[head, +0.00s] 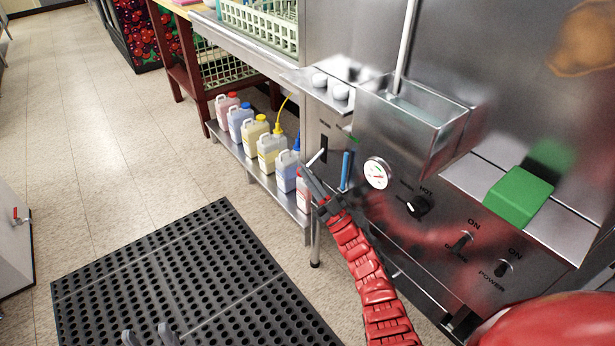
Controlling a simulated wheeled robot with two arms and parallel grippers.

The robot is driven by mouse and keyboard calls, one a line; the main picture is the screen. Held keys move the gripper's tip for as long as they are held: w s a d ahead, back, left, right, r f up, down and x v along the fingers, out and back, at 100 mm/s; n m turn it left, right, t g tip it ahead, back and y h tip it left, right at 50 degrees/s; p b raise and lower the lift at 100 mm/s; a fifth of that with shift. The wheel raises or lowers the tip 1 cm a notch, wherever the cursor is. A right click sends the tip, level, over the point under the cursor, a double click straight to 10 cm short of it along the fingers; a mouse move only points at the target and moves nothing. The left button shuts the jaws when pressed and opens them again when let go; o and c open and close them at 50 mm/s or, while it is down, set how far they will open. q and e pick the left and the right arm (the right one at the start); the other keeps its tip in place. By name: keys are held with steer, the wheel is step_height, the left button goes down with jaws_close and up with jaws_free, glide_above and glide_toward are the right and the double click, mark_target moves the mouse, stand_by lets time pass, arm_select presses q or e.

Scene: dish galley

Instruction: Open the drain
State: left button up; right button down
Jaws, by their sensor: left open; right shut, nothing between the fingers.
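The steel machine's front panel has a black vertical slot (324,145) with a short pale lever (316,158) sticking out of it. Small lettering above the slot is too small to read. A blue upright handle (346,170) stands just right of the slot. I cannot tell for certain which one works the drain. My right gripper (304,172) is shut and empty, just below the pale lever; I cannot tell whether they touch. My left gripper (147,334) is open and empty over the black floor mat, with only its fingertips in view.
A gauge (376,173), a black knob (418,206) and two switches marked ON sit right of the handle. A steel box (425,120) juts out above them. Several jugs stand on a low shelf (262,182) to the left. The perforated mat (190,275) covers the floor ahead.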

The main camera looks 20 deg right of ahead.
steer(key=s+a+r+p, duration=0.1)
steer(key=s+a+r, duration=0.1)
steer(key=s, duration=0.5)
steer(key=s+a+r+p, duration=0.2)
steer(key=s, duration=0.6)
steer(key=shift+s+a+r+p, duration=0.2)
steer(key=shift+r+p, duration=0.1)
steer(key=shift+r, duration=0.1)
